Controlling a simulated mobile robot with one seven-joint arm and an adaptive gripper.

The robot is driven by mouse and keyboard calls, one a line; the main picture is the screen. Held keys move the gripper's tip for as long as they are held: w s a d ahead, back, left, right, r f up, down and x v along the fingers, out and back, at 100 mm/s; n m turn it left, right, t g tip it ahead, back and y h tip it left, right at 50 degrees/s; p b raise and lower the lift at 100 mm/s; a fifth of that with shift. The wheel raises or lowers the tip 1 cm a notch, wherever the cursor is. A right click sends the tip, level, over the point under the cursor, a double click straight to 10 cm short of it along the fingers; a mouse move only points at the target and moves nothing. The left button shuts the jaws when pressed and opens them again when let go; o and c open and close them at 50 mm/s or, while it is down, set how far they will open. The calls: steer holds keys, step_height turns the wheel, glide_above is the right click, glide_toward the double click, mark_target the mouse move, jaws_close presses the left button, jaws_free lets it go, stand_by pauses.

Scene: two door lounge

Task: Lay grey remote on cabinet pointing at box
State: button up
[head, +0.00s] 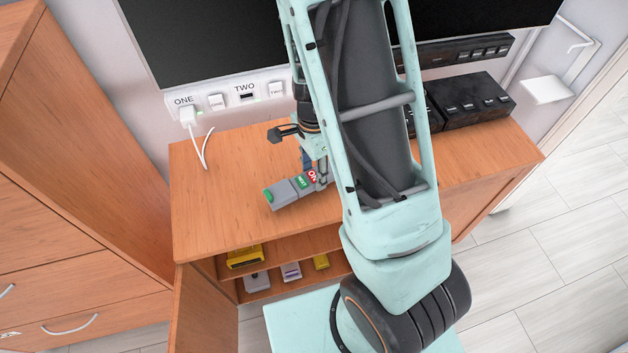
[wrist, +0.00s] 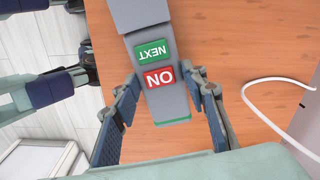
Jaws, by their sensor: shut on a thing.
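The grey remote (head: 285,193) is over the cabinet top (head: 215,215), with a green button marked NEXT and a red button. It also shows in the wrist view (wrist: 145,20). My gripper (wrist: 165,83) is shut on it, one finger on each side near the red button. In the head view my gripper (head: 318,165) is at the remote's right end. The green-tipped end points left and slightly toward the front, away from the black box (head: 475,102) at the cabinet's right. I cannot tell whether the remote touches the wood. My arm hides part of the box and cabinet.
A power strip (head: 240,97) with a white plug and cable is at the back left. A tall wooden cupboard (head: 90,150) stands left. The open shelf below holds yellow (head: 245,257) and grey items. The cabinet top left of the remote is clear.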

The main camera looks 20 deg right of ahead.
mark_target(314, 176)
steer(key=shift+f+b, duration=1)
steer(key=shift+f, duration=0.45)
steer(key=shift+f, duration=0.1)
steer(key=shift+f, duration=0.15)
steer(key=o, duration=1.4)
steer(key=shift+s, duration=0.1)
steer(key=shift+c, duration=0.2)
step_height(314, 176, up, 13)
steer(key=p, duration=0.3)
steer(key=shift+f, duration=0.2)
